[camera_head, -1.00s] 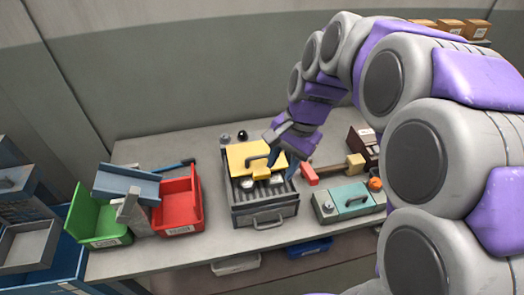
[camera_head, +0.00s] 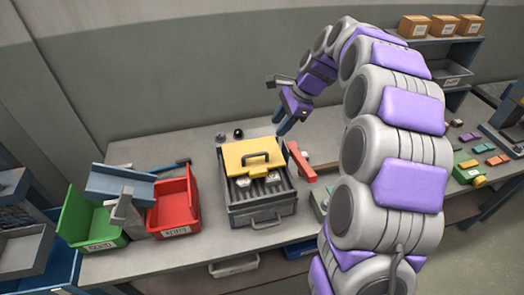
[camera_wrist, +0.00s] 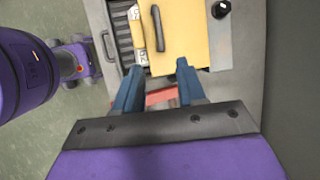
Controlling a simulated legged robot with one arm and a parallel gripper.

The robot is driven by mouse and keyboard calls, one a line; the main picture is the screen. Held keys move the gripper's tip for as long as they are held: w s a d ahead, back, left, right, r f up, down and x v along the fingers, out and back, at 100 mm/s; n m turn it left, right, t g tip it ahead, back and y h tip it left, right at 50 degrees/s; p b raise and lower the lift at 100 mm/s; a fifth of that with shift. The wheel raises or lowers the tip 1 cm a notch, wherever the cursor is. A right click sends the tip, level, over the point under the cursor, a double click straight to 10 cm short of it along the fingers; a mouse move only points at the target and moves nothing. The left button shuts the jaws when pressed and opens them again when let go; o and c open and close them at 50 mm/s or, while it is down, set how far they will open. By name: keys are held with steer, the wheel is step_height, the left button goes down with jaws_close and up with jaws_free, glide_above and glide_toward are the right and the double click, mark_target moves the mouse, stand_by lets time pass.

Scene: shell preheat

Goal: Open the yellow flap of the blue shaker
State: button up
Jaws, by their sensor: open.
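The shaker (camera_head: 262,214) looks like a dark grey box with a slatted top, not clearly blue, on the workbench. Its yellow flap (camera_head: 236,157) lies over the rear part of the top and carries a dark arched handle. In the wrist view the flap (camera_wrist: 187,35) fills the upper middle, with its handle (camera_wrist: 157,28) near the flap's left side. Pale pieces show on the slats beside the flap. My gripper (camera_head: 288,125) is open and empty, at the box's right rear side, apart from the handle. In the wrist view my gripper's blue fingertips (camera_wrist: 159,68) point towards the flap's near edge.
A red bar (camera_head: 301,162) is right of the box; it also shows between my fingers in the wrist view (camera_wrist: 160,96). Red (camera_head: 178,205) and green (camera_head: 90,218) bins stand left. A small black knob (camera_head: 239,133) sits behind the box. Shelves with cartons (camera_head: 443,25) stand back right.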

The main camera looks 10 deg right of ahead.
mark_target(260, 153)
steer(key=b+x, duration=0.3)
steer(key=x, duration=1)
steer(key=shift+c, duration=0.5)
jaws_close()
